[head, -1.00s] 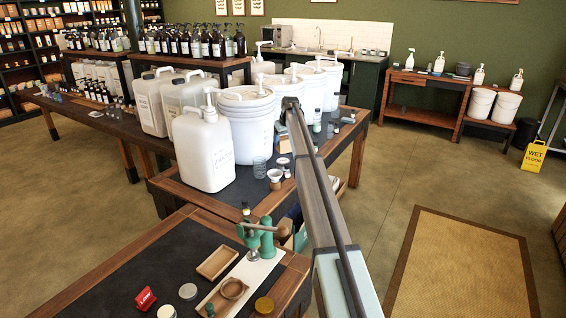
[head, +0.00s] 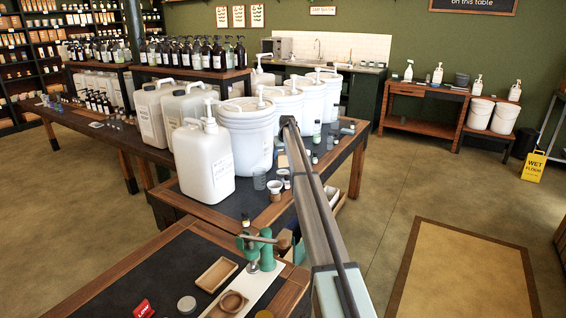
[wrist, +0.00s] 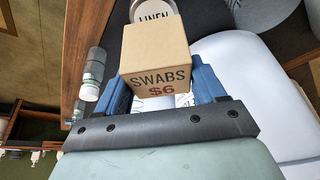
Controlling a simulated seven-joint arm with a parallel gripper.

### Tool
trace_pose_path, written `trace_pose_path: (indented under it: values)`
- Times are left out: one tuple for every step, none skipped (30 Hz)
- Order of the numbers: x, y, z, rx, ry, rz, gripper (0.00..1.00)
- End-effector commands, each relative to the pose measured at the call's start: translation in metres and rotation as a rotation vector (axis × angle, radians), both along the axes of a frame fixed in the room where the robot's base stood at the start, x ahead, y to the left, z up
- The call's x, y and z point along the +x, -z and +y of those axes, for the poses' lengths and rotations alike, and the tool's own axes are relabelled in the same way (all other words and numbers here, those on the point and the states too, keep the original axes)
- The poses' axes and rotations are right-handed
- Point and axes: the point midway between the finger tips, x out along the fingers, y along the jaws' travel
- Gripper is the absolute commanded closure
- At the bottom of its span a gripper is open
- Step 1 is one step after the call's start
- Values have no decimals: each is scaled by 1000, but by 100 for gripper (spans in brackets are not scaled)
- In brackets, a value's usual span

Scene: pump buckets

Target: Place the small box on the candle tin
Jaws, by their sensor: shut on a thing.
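The small box (wrist: 155,60) is a tan cardboard cube marked "SWABS $6" in the wrist view. My gripper (wrist: 162,84) is shut on it, with a blue finger on each side. A round tin with a pale lid reading "LINEN" (wrist: 153,10), which looks like the candle tin, shows just beyond the box at the top edge. The box hides part of it, and I cannot tell the gap between them. In the head view my arm reaches to the bucket table, and my gripper, the box and the tin cannot be made out.
Small bottles (wrist: 93,75) stand left of the box in the wrist view, near the wooden table edge (wrist: 82,45). A large white container (wrist: 245,65) is close on the right. In the head view, white pump buckets (head: 245,135) and a white jug (head: 203,165) crowd the table.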

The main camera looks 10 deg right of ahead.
Motion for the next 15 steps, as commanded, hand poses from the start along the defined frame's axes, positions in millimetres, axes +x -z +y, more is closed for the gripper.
trace_pose_path:
  values:
    - [0,3,0,0,0,0,61]
    - [0,6,0,0,0,1,61]
    - [0,9,0,0,0,1,61]
    - [-1,13,0,0,0,2,61]
    - [-1,17,0,0,0,2,61]
    - [0,22,0,0,0,2,61]
    - [0,26,0,0,0,1,61]
    - [0,29,0,0,0,1,61]
    - [0,33,0,0,0,0,61]
    - [0,35,0,0,0,0,61]
    - [0,37,0,0,0,0,61]
    - [0,37,0,0,0,0,61]
    - [0,37,0,0,0,0,61]
    - [0,37,0,0,0,0,61]
    - [0,37,0,0,0,0,61]
